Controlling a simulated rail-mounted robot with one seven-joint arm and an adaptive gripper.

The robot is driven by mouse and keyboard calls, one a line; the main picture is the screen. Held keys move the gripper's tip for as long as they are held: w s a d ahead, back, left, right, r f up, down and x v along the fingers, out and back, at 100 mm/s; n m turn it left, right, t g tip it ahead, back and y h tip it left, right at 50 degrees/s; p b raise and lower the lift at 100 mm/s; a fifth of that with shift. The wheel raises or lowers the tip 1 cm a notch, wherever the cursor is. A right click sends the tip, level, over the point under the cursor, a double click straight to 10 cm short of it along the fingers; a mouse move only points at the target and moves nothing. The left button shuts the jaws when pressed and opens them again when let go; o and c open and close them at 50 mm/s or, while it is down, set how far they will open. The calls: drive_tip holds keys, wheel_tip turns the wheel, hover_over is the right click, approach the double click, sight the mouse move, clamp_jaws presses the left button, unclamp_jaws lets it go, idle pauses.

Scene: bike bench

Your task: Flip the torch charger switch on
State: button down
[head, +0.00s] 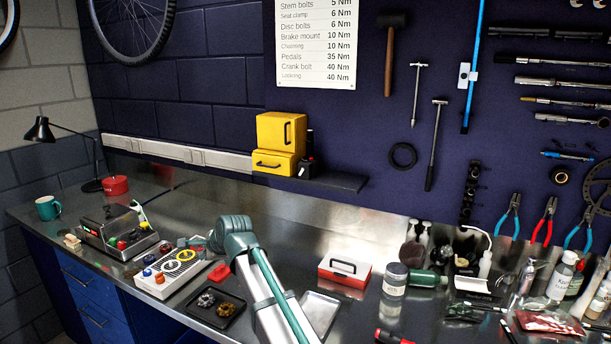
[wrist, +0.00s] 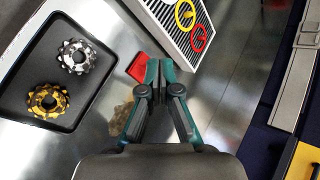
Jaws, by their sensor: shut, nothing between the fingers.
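A small red piece lies beside the box in the head view (head: 220,271) and in the wrist view (wrist: 137,67). My gripper (wrist: 161,68) is shut and empty, its fingertips just right of the red piece; contact is unclear.
A dark tray (head: 229,322) with a silver and a gold sprocket lies near the bench's front edge. A grey case (head: 118,232) stands left of the box. A yellow cabinet (head: 281,131) sits on the back shelf. A red-and-white box (head: 343,271) stands right of my arm.

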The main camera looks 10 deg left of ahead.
drive_tip(key=w+d+r+m, duration=0.4)
drive_tip(key=w+d+r, duration=0.8)
drive_tip(key=w+d, duration=0.15)
drive_tip(key=m+t+h+p, duration=0.1)
drive_tip(key=m+h, duration=0.1)
drive_tip(key=m, duration=0.3)
approach(301, 172)
drive_tip(key=s+d, duration=0.1)
drive_tip(key=d, duration=0.1)
drive_tip(key=shift+s+d+f, duration=0.1)
drive_tip(key=shift+d+f, duration=0.1)
drive_tip(key=shift+f, duration=0.1)
drive_tip(key=shift+f, duration=0.1)
drive_tip(key=p+x, duration=0.2)
drive_tip(key=x, duration=0.8)
drive_tip(key=shift+a+p, duration=0.15)
drive_tip(key=shift+p, duration=0.25)
drive_tip(key=shift+a+r, duration=0.15)
drive_tip(key=shift+r, duration=0.15)
drive_tip(key=shift+p, duration=0.4)
